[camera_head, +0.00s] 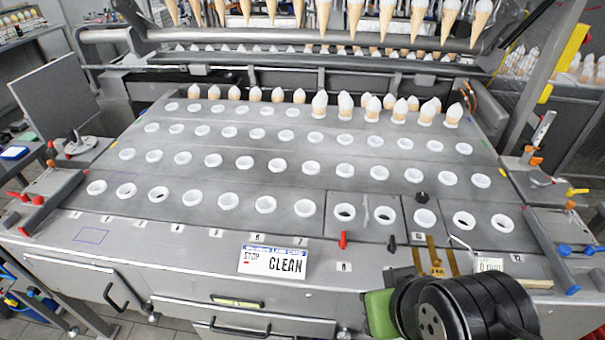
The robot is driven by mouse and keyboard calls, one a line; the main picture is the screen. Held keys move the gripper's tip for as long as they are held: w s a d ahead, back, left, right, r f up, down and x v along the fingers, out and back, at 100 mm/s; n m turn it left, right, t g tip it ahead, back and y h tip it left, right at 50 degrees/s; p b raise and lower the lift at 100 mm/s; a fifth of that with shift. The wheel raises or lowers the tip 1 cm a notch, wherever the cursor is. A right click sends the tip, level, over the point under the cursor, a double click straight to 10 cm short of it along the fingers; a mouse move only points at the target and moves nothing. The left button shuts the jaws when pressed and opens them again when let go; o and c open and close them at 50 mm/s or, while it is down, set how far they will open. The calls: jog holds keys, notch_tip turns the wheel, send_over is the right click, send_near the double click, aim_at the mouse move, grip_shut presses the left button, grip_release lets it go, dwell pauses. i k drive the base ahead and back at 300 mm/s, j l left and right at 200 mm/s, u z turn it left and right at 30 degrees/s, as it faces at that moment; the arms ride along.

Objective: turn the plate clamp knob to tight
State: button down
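A small dark lobed knob (422,198) stands on the right-hand plate section (445,203), between the two right rows of white cups; it looks like the plate clamp knob. It is too small to tell which way it is turned. A thick black ribbed part of my arm fills the lower right corner, in front of and to the right of the knob. My gripper fingers do not show, so I cannot tell what they hold. Nothing is seen touching the knob.
A red-handled lever (343,240) and a dark peg (392,243) stand at the front edge. Brass strips (436,255) and a bent metal rod (461,243) lie nearby. A CLEAN sign (272,263) sits left. A green block (379,314) adjoins my arm. Cones hang behind.

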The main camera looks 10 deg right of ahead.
aim_at(422, 198)
jog(key=k+l+u, duration=0.1)
jog(key=l+u, duration=0.3)
jog(key=k+l+u, duration=0.2)
jog(key=l+u, duration=0.2)
jog(key=k+l+u, duration=0.2)
jog(key=u, duration=0.2)
